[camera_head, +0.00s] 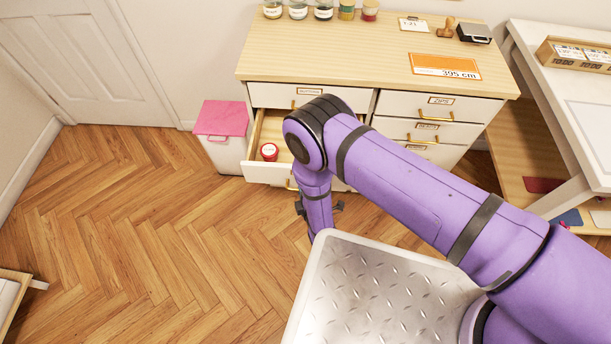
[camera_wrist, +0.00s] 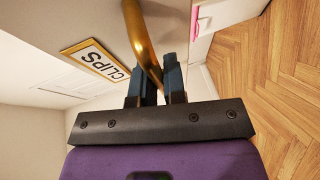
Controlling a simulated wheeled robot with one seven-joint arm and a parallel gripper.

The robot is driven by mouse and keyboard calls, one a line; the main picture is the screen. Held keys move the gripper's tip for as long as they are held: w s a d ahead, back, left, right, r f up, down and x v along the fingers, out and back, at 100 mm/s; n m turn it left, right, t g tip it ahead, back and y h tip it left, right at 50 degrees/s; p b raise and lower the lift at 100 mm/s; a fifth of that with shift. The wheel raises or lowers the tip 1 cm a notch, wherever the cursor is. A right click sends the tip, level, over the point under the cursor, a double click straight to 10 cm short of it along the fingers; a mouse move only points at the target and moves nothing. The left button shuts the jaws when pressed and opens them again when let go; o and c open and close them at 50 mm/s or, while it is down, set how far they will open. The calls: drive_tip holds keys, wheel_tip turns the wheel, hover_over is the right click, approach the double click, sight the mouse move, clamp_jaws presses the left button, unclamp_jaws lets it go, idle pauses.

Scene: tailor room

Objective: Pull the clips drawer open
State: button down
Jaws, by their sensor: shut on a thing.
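The CLIPS label (camera_wrist: 95,60) sits on a pale drawer front in the wrist view, beside a curved brass handle (camera_wrist: 142,38). My gripper (camera_wrist: 150,88) is shut on this handle. In the head view, a drawer (camera_head: 262,173) in the cabinet's left column stands partly open, with a red-lidded round tin (camera_head: 269,151) inside. My gripper (camera_head: 319,207) is low in front of the cabinet there, its fingertips hidden by my wrist. The open drawer's label does not show in the head view, so I cannot tell there whether it is the clips drawer.
The wooden-topped cabinet (camera_head: 345,60) has other shut drawers, including one at the right (camera_head: 437,107). A white bin with a pink lid (camera_head: 222,118) stands close to the left of the open drawer. A white table (camera_head: 560,90) is at the right.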

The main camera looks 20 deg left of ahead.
drive_tip(key=shift+s+d, duration=0.2)
drive_tip(key=shift+s, duration=0.55)
drive_tip(key=shift+s+d, duration=0.15)
drive_tip(key=shift+s, duration=0.55)
drive_tip(key=c, duration=1.2)
unclamp_jaws()
